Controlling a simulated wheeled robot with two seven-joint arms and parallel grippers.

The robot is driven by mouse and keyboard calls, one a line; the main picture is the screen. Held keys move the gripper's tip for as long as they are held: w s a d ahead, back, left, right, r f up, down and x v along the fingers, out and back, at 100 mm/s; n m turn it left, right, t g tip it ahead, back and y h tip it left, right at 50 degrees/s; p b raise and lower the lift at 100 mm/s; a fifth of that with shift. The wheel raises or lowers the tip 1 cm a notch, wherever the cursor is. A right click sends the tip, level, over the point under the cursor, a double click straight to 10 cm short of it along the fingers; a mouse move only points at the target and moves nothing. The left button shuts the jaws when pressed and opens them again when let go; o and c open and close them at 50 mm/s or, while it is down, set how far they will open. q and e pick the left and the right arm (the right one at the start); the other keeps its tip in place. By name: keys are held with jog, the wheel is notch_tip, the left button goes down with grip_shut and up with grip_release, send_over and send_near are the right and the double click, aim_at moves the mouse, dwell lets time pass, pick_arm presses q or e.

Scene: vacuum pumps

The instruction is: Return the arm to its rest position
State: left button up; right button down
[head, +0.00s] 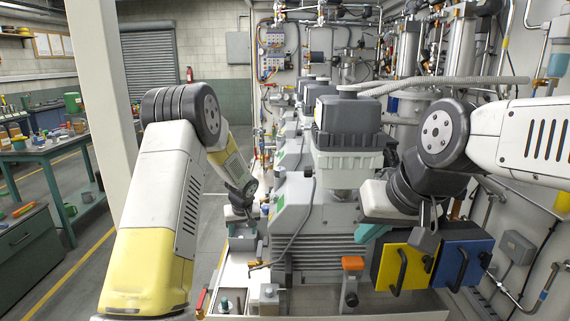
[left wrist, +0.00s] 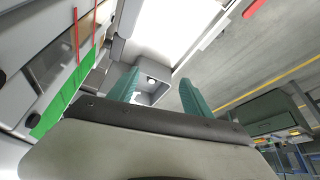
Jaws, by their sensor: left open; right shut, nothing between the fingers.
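My left arm comes in from the left of the head view, bends at its elbow and reaches toward the pump row. My left gripper (head: 241,222) is small there, beside the left side of the grey pump (head: 320,215). In the left wrist view its two teal fingers (left wrist: 160,88) stand apart, and I see nothing held between them. A grey box-like part (left wrist: 155,75) shows behind the gap. My right arm comes in from the right and bends down in front of the pump. Teal of my right gripper (head: 371,233) shows near the yellow panel, partly hidden; it is shut and empty.
Yellow (head: 388,267) and blue (head: 478,258) handled panels are close to the right gripper. A pale post (head: 100,90) rises behind the left arm. A green workbench (head: 60,150) stands at the left. Open floor lies between bench and pumps.

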pick_arm(q)
jog(key=s+a+r+h, duration=0.1)
jog(key=s+r, duration=0.7)
jog(key=r, duration=0.2)
jog(key=s+a+r, duration=0.1)
jog(key=s+r, duration=0.6)
jog(key=r, duration=0.4)
jog(key=s+d+r+m+h, duration=0.1)
jog(key=s+r, duration=0.1)
jog(key=s, duration=1)
jog(key=s+d+r+m+t+h, duration=0.1)
jog(key=s+r+m, duration=0.1)
jog(key=s, duration=1)
jog(key=shift+d+r+m+t, duration=0.3)
jog(key=shift+d+r, duration=0.05)
jog(key=shift+r, duration=0.45)
